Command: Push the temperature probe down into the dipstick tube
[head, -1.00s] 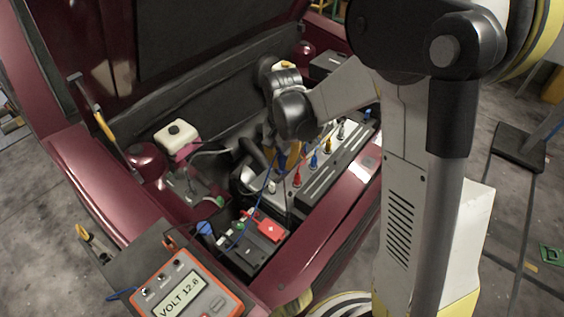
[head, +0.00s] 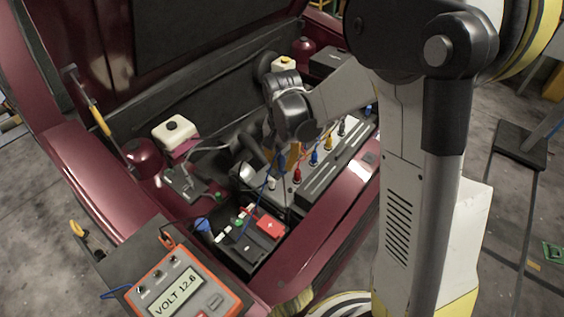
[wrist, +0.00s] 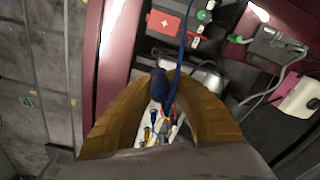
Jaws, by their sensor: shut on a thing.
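My gripper (wrist: 158,78) shows as two curved yellow-brown fingers in the wrist view, closed around a blue handle (wrist: 159,88), apparently the temperature probe. A blue cable runs up from it. In the head view, my gripper (head: 287,160) is over the engine, partly hidden by my dark wrist. Below the fingers, the pale engine cover (wrist: 156,128) carries several coloured plugs. The probe's lower end is hidden, and I cannot pick out the dipstick tube, so I cannot tell whether they touch.
A battery with a red terminal cover (head: 269,227) sits in front of the engine. A meter (head: 180,288) rests near the front left. The maroon fender (head: 330,225) borders the bay at right.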

